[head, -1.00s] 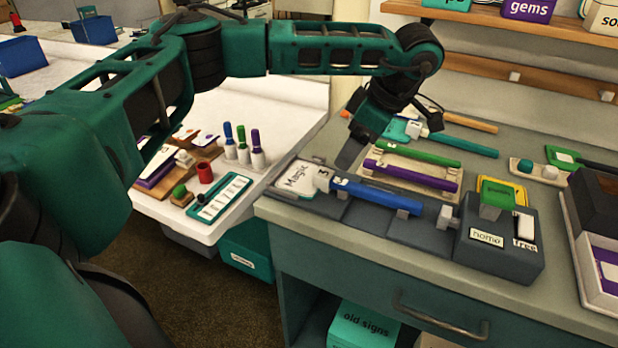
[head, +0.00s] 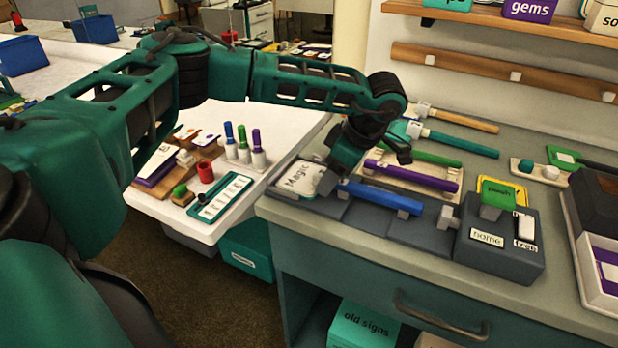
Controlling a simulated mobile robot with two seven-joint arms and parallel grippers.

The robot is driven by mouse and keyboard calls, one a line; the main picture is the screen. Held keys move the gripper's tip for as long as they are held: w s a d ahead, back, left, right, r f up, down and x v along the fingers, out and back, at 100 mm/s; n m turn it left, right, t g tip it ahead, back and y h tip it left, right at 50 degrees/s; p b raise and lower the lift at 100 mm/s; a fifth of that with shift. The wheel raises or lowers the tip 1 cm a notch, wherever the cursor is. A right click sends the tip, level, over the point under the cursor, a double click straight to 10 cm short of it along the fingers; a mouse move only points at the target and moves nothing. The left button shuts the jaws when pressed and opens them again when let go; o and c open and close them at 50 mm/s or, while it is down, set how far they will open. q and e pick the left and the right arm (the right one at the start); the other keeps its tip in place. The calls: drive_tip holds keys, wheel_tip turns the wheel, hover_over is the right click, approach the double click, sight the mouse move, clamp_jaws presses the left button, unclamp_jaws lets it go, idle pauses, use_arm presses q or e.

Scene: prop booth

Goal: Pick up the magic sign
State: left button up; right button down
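The magic sign (head: 299,178) is a white card with the word "Magic", lying at the left end of the green-grey counter on a grey base. My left gripper (head: 326,184) points down at the sign's right edge, beside the blue bar. My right gripper is not in view.
A blue bar (head: 380,197) lies right of the sign, with a purple bar (head: 410,175) behind it. A white table (head: 290,115) with markers adjoins on the left.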

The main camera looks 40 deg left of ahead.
use_arm(q)
drive_tip(key=c, duration=1)
drive_tip(key=shift+r, duration=0.1)
